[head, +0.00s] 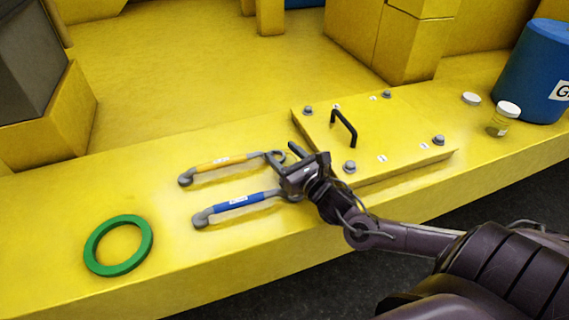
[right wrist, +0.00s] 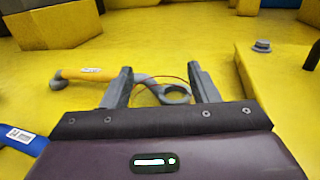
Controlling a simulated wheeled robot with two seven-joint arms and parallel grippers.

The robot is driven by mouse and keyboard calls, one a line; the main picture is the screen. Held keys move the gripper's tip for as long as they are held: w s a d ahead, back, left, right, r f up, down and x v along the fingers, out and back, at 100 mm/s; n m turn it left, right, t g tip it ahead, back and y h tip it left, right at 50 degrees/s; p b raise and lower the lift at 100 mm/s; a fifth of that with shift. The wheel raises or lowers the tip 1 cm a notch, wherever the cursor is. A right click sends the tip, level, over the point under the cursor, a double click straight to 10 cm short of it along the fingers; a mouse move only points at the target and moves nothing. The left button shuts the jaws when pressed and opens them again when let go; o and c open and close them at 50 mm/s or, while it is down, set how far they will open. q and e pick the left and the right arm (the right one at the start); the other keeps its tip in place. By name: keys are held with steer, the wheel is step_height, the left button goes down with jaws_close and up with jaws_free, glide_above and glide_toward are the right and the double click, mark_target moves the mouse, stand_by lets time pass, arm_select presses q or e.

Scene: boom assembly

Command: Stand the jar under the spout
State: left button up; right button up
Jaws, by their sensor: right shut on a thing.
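A clear jar with a white lid (head: 503,118) stands upright at the far right of the yellow surface, beside the blue drum. No spout is recognisable. My right gripper (head: 290,160) is far left of the jar, over the handled tools. In the right wrist view its fingers (right wrist: 164,82) stand apart, with a thin curved reddish line between them. What they hold is not clear. The grey ring end (right wrist: 176,94) of the yellow-handled tool (head: 222,162) shows between the fingers; I cannot tell whether they touch it. My left gripper is not in view.
A blue-handled tool (head: 237,202) and a green ring (head: 92,248) lie to the left. A bolted yellow plate (head: 400,128) with a black handle (head: 345,128) lies between gripper and jar. A white disc (head: 471,98) and blue drum (head: 535,75) are near the jar.

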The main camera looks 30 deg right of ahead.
steer(key=shift+c, duration=1.2)
